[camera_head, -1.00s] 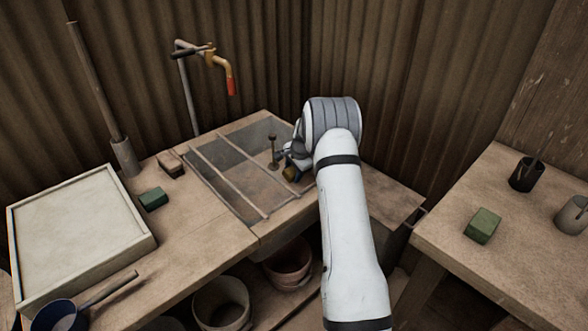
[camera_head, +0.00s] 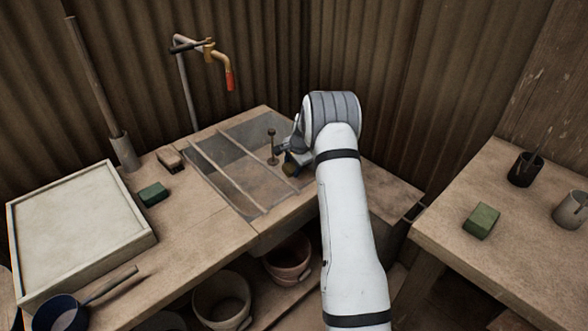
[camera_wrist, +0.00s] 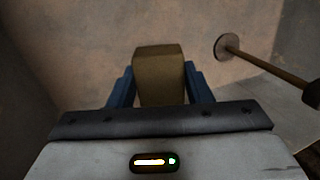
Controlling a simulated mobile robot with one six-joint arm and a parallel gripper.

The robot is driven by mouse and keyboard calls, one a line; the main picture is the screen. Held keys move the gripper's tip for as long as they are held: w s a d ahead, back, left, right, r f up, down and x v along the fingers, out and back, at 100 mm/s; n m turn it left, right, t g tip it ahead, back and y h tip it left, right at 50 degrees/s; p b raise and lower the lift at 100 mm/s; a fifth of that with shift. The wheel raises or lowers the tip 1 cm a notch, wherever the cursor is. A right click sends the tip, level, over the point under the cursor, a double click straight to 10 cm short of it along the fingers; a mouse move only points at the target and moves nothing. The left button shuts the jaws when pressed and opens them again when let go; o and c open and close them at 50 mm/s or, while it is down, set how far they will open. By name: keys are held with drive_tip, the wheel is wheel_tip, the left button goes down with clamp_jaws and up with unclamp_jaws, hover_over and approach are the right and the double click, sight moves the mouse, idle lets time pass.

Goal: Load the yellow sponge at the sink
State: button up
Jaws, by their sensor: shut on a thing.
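The yellow sponge (camera_wrist: 160,75) looks dull olive-yellow in the wrist view, held between the two blue fingers of my gripper (camera_wrist: 160,92). In the head view the sponge (camera_head: 290,168) is a small dark yellowish shape under my gripper (camera_head: 291,158), partly hidden by it. Whether the sponge touches the sink floor cannot be told.
A plunger-like rod with a round end (camera_wrist: 228,46) stands close right of the sponge in the wrist view. A tap (camera_head: 222,62) rises behind the sink. A green block (camera_head: 153,194) and a brush (camera_head: 170,158) lie left of it. Another green block (camera_head: 481,221) lies on the right table.

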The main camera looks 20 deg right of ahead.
sight(292, 165)
wheel_tip(292, 165, up, 16)
drive_tip(key=p, duration=0.8)
drive_tip(key=shift+p, duration=0.4)
drive_tip(key=shift+f, duration=0.1)
idle(2.1)
wheel_tip(292, 165, up, 4)
drive_tip(key=shift+f+p, duration=0.1)
drive_tip(key=shift+p, duration=1.15)
